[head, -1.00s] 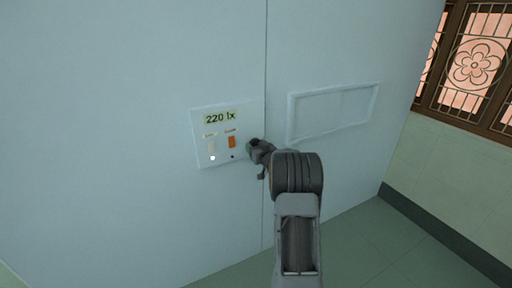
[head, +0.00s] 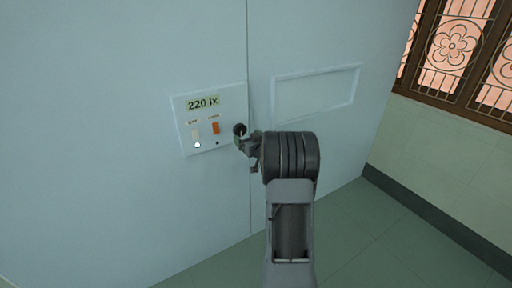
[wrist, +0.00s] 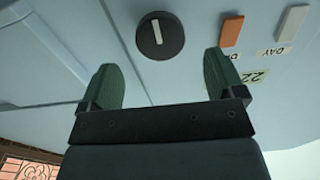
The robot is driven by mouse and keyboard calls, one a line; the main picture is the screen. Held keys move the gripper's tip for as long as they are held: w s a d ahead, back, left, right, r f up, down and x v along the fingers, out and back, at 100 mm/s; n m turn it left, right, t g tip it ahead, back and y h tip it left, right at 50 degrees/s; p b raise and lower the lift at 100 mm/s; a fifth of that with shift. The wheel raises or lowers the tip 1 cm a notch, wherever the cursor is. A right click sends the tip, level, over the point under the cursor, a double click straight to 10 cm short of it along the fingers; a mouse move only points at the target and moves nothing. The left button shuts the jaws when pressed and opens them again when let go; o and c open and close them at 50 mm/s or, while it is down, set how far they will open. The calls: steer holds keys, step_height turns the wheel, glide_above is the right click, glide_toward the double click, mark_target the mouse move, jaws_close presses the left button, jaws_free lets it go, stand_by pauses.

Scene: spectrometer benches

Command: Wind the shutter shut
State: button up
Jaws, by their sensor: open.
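In the wrist view the knob (wrist: 160,36) shows a white pointer line, nearly upright in the picture. My gripper (head: 247,144) is close to the knob and partly overlaps its lower edge in the head view. In the wrist view my gripper (wrist: 160,62) is open, with its two green fingers apart and the knob beyond the gap between them. The control panel (head: 184,109) has a display (head: 203,103) reading 220 lx. No shutter can be made out.
The panel carries a white switch (head: 196,133) and an orange switch (head: 215,128). A white dot glows below the white switch; a dark dot lies below the orange one. A raised rectangular frame (head: 316,72) is on the wall at right. A grilled window (head: 455,45) is beyond.

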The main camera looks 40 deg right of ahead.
steer(key=s+a, duration=0.1)
steer(key=s, duration=0.7)
steer(key=shift+w+f, duration=0.1)
stand_by(0.4)
steer(key=s+d+f+m+g+h, duration=0.25)
steer(key=s+f+g, duration=0.25)
steer(key=f+g, duration=0.25)
steer(key=s+a+g+p, duration=0.2)
steer(key=s+a+g, duration=0.2)
steer(key=s+a+r+n+g+y+p, duration=0.1)
steer(key=s+a+r+p, duration=0.2)
steer(key=a+r, duration=0.3)
steer(key=s+a+r+n+y+p, duration=0.2)
steer(key=s+a+r+p, duration=0.1)
steer(key=a, duration=1)
steer(key=s+a+r+n+g+y+p, duration=0.1)
steer(key=s+a+r+y+p, duration=0.1)
steer(key=s+a+r, duration=0.3)
steer(key=a+r+p, duration=0.1)
steer(key=a+r, duration=0.2)
steer(key=a, duration=0.1)
steer(key=shift+s+a+r+g, duration=0.15)
steer(key=shift+r+g, duration=0.2)
